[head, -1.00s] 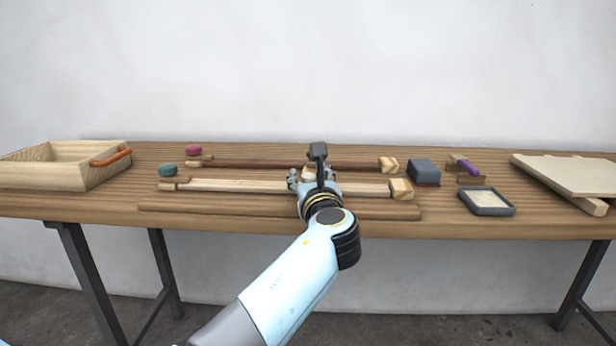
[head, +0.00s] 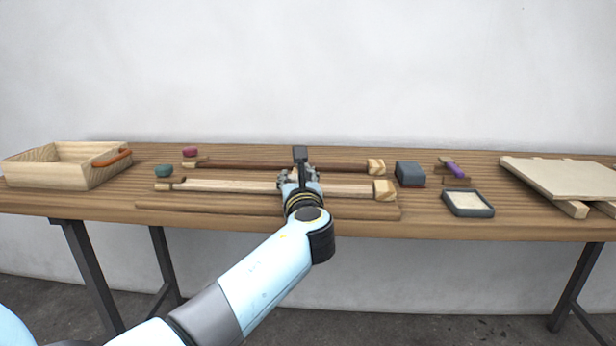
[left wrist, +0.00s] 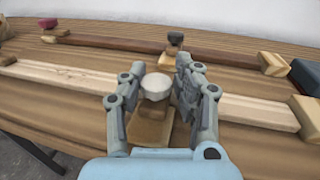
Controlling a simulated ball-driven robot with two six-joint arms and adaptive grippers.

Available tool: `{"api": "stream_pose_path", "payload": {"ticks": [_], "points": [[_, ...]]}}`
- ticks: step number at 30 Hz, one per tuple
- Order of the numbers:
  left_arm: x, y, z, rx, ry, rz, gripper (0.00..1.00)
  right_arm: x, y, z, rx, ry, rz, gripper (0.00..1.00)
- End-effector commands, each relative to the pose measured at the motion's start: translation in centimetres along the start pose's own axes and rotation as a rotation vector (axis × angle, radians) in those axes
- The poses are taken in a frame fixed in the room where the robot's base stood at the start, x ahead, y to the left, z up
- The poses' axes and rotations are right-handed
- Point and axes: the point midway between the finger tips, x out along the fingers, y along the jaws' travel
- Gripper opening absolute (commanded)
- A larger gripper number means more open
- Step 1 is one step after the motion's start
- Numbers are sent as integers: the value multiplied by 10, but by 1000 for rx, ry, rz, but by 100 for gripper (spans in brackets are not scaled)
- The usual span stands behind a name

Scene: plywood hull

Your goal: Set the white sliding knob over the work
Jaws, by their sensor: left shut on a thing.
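The white knob (left wrist: 156,85) stands on a brown wooden slider block (left wrist: 150,124) on the near, pale rail (head: 230,186); the rail also shows in the left wrist view (left wrist: 60,80). My left gripper (head: 299,172) is over the middle of this rail. In the left wrist view its fingers (left wrist: 158,92) stand on both sides of the knob, closed on it. In the head view the gripper hides the knob. A dark brown rail (head: 240,165) lies behind, with a small dark knob (left wrist: 175,38) on a pale block. My right gripper is not in view.
A wooden box (head: 45,176) with an orange handle stands at left, near a green knob (head: 163,171) and a red knob (head: 190,152). At right are a blue-grey block (head: 410,173), a purple-topped piece (head: 455,169), a grey tray (head: 467,212) and a pale board (head: 570,178).

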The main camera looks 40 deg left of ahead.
Motion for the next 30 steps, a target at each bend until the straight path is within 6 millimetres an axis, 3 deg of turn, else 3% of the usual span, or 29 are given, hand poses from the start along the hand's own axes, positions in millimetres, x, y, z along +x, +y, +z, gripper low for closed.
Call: {"api": "stream_pose_path", "payload": {"ticks": [2, 6, 7, 11, 20, 30], "points": [[1, 3, 0, 6, -3, 9, 0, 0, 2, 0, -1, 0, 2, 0], [1, 3, 0, 6, -3, 9, 0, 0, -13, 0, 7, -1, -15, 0], [1, 3, 0, 6, -3, 9, 34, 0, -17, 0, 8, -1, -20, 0], [1, 2, 0, 5, -3, 7, 51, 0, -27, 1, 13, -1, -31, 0], [-2, 1, 0, 1, -1, 4, 51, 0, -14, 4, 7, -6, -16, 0], [-56, 2, -1, 1, 1, 7, 51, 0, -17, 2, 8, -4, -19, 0]]}}
